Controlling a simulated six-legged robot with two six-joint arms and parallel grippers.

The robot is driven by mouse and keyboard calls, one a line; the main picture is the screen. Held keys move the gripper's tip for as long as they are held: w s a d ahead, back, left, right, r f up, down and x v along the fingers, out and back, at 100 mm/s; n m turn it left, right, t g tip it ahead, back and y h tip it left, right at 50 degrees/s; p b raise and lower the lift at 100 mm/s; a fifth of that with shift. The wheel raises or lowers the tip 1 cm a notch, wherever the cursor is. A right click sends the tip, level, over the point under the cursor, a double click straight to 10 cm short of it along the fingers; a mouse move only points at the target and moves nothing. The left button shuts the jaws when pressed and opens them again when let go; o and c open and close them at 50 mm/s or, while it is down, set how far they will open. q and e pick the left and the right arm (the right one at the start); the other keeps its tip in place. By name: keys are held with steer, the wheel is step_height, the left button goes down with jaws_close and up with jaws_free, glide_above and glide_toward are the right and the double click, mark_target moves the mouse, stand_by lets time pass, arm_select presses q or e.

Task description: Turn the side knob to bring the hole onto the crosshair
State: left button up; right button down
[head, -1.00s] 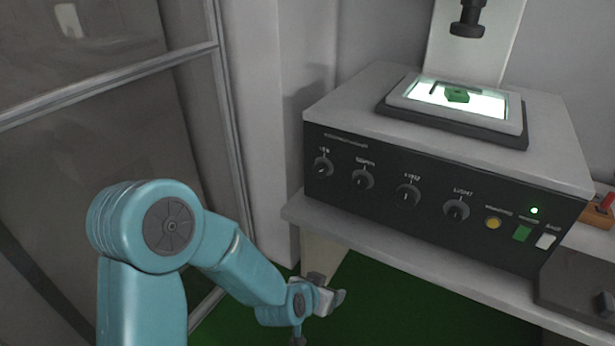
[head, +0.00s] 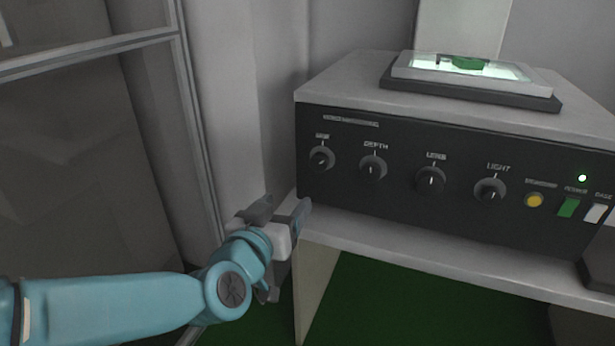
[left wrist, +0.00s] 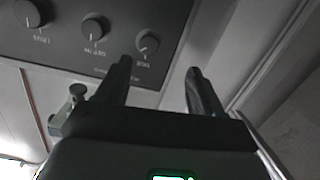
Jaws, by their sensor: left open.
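A black control panel (head: 400,225) has a row of several round knobs. The leftmost knob (head: 321,158) has a label too blurred to read; knobs marked DEPTH (head: 373,168) and LIGHT (head: 490,190) are farther right. A green piece (head: 468,63) lies on the lit stage (head: 425,68) on top; I cannot make out its hole or a crosshair. My left gripper (head: 284,212) is open and empty, left of and below the leftmost knob. In the left wrist view its fingers (left wrist: 158,68) point toward the inverted panel, with the nearest knob (left wrist: 147,43) just beyond them, apart. My right gripper is not in view.
The device stands on a grey shelf (head: 430,258) whose edge runs below the panel. A yellow button (head: 534,200) and a green switch (head: 569,207) are at the panel's right. A framed glass partition (head: 80,190) and a wall are at the left.

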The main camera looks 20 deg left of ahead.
arm_select(q)
steer(key=s+r+t+b, duration=0.1)
steer(key=s+b, duration=0.1)
steer(key=b, duration=0.3)
glide_toward(318, 164)
steer(key=shift+h, duration=0.3)
steer(key=w, duration=0.9)
steer(key=shift+w+f, duration=0.1)
steer(key=shift+w, duration=0.15)
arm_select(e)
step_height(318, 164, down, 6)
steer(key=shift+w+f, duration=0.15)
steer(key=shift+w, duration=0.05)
arm_select(q)
steer(key=c, duration=1.1)
